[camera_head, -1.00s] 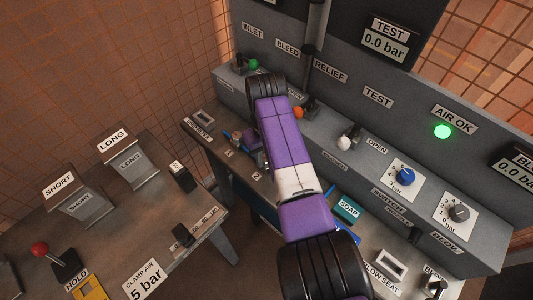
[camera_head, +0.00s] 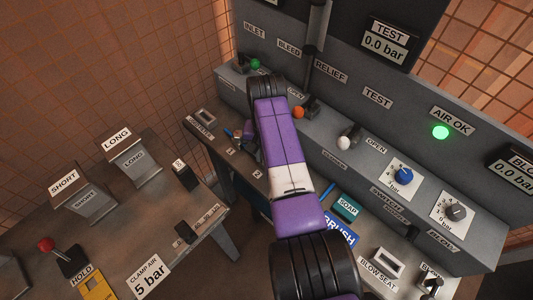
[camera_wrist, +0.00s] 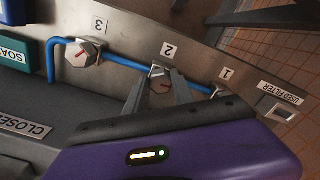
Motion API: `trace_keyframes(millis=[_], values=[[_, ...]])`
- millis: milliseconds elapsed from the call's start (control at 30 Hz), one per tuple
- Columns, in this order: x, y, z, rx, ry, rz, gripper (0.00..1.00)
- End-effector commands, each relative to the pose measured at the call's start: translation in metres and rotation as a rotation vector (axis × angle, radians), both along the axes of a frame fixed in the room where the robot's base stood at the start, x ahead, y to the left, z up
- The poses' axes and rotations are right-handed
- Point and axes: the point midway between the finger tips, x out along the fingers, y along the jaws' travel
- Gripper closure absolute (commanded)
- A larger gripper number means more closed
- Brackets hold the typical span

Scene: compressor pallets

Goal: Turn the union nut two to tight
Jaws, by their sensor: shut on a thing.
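Union nut two (camera_wrist: 160,84) is a silver hex nut with a red mark on its face, below the label 2 in the wrist view. My gripper (camera_wrist: 158,87) has its two grey fingers on either side of this nut and is shut on it. A blue pipe (camera_wrist: 124,62) runs along the row of nuts. In the head view my purple and black arm (camera_head: 283,135) reaches over the bench and hides the nut and my gripper.
Nut three (camera_wrist: 83,54) sits to the left, and nut one (camera_wrist: 218,92) to the right near the used filter slot (camera_wrist: 283,114). The teal soap box (camera_wrist: 12,58) is at the left edge. The grey panel with knobs (camera_head: 403,176) stands right of my arm.

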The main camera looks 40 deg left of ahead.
Motion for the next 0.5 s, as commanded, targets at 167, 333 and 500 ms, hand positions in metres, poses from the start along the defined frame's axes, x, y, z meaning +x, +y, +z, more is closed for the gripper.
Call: trace_keyframes(millis=[167, 333, 500], values=[[0.0009, 0.0012, 0.0016, 0.003, -0.003, -0.013, 1.00], [0.0011, 0.0012, 0.0017, 0.003, -0.004, -0.014, 1.00], [0.0012, 0.0012, 0.0018, 0.003, -0.004, -0.013, 0.66]])
